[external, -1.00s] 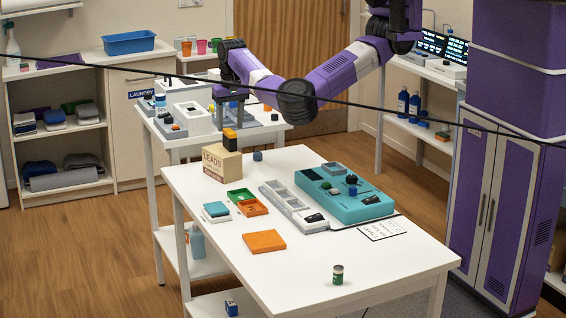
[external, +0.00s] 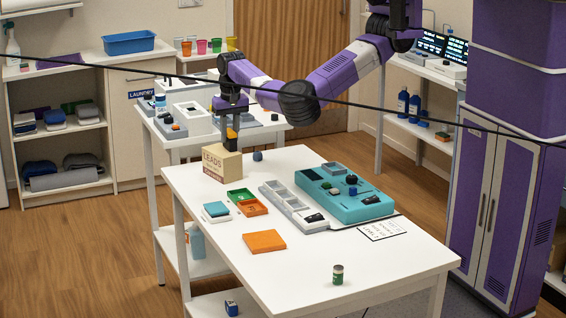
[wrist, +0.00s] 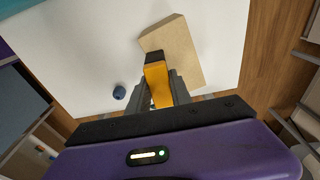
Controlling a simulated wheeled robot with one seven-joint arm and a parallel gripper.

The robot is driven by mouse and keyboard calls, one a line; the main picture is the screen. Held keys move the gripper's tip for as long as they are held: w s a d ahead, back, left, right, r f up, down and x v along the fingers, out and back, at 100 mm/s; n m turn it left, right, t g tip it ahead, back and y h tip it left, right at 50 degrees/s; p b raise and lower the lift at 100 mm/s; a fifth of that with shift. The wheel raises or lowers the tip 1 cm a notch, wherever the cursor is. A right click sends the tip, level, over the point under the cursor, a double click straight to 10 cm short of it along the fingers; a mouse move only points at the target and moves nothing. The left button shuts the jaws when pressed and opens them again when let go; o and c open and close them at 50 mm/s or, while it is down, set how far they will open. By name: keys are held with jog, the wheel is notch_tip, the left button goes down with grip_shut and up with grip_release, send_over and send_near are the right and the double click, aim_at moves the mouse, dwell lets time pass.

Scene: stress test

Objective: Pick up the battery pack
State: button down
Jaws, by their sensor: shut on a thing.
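An orange-and-black block, which looks like the battery pack (external: 231,144), stands on top of the tan "LEADS" box (external: 222,164). My gripper (external: 231,126) reaches down over the box and is shut on the block. In the wrist view the block (wrist: 157,74) sits between the two fingers of my gripper (wrist: 162,90), with the tan box (wrist: 177,45) below it. I cannot tell whether the block still touches the box top. The fingers partly hide its upper part in the external view.
A dark blue knob-like piece (external: 257,155) lies just right of the box. Green and orange trays (external: 252,208), a grey compartment tray (external: 286,199) and a teal device (external: 345,198) stand on the white table. A dark cable crosses the external view.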

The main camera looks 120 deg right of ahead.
jog(key=shift+r, duration=0.1)
notch_tip(320, 180, up, 19)
jog(key=p, duration=0.3)
send_near(229, 131)
jog(key=f, duration=0.7)
jog(key=d+f, duration=0.1)
jog(key=f, duration=0.2)
jog(key=shift+s+f, duration=0.1)
jog(key=shift+f, duration=0.1)
dwell(0.4)
jog(key=shift+f, duration=0.2)
jog(key=c, duration=1.2)
grip_release()
jog(key=shift+o, duration=0.2)
